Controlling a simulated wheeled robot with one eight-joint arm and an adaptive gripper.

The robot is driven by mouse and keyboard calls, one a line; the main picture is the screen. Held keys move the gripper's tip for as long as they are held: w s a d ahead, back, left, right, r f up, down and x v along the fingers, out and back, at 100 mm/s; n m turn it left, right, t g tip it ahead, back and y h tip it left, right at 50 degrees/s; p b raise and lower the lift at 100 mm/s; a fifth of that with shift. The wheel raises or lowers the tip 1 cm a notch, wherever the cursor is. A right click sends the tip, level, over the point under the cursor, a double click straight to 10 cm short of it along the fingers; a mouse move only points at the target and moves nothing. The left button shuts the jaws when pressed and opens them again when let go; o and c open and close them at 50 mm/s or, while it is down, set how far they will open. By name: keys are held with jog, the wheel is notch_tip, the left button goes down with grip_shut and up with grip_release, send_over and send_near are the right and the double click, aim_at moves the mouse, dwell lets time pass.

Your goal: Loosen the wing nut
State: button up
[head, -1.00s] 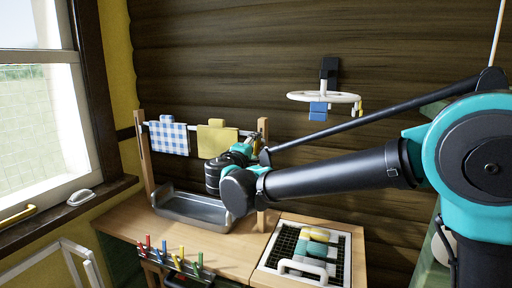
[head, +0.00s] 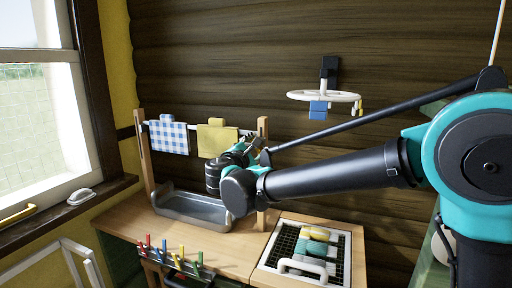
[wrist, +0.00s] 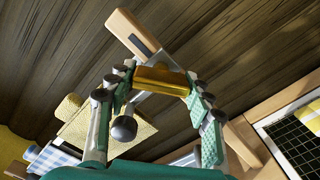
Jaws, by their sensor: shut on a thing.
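The gold wing nut (wrist: 160,80) shows in the wrist view in front of the wooden post (wrist: 138,36). My gripper (wrist: 163,88) is shut on it, with one finger at each end of the nut. A dark round knob (wrist: 124,128) shows between the fingers, below the nut. In the head view my gripper (head: 252,150) is at the rack's right post (head: 263,128), near its top. There the fingers and wrist largely hide the nut.
A blue checked cloth (head: 168,138) and a yellow cloth (head: 216,141) hang from the rail left of my gripper. A metal tray (head: 190,210) sits below. Coloured pegs (head: 182,254) line the bench front. A gridded rack (head: 340,262) stands right. A white ring hanger (head: 300,96) is on the wall.

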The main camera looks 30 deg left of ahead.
dwell(0.5)
jog(key=o, duration=1.2)
jog(key=shift+c, duration=0.2)
jog(key=s+d, duration=0.1)
jog(key=s, duration=1.1)
jog(key=shift+d, duration=0.15)
